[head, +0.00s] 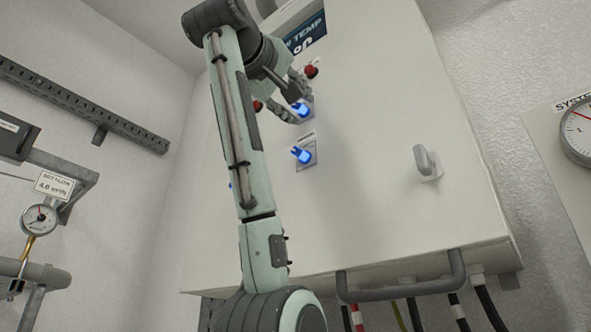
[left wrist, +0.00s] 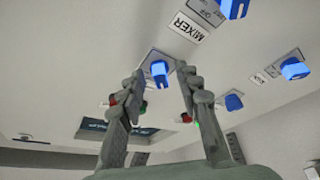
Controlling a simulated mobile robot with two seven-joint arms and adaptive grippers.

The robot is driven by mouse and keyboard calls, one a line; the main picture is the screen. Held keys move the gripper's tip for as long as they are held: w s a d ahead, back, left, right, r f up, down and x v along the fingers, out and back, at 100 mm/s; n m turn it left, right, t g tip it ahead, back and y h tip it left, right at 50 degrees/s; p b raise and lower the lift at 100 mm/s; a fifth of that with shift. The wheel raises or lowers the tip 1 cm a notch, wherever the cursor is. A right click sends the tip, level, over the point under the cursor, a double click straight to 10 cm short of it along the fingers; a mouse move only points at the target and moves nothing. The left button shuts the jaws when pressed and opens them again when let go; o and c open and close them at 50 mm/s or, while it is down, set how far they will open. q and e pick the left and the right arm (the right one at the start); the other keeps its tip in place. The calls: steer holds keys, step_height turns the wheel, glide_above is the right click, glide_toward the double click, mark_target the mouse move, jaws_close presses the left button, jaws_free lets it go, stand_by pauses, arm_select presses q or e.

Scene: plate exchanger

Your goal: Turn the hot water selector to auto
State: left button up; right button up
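The control cabinet (head: 385,150) carries several blue selector knobs. My left gripper (head: 293,97) is at the upper blue knob (head: 301,109). A second blue knob (head: 301,155) sits just below it, clear of the fingers. In the left wrist view my left gripper (left wrist: 161,80) is open, with one finger on each side of a blue knob (left wrist: 159,70). I cannot tell whether the fingers touch it. The hot water label is not readable, so I cannot tell which knob is its selector. My right gripper is not in view.
In the left wrist view, other blue knobs (left wrist: 295,69) and (left wrist: 233,102) lie to the right, and a MIXER label (left wrist: 187,28) is above. A red lamp (head: 311,71) is near the gripper. A cabinet handle (head: 427,163) and a grey rail (head: 400,287) stick out.

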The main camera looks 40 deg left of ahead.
arm_select(q)
jaws_close()
stand_by(0.4)
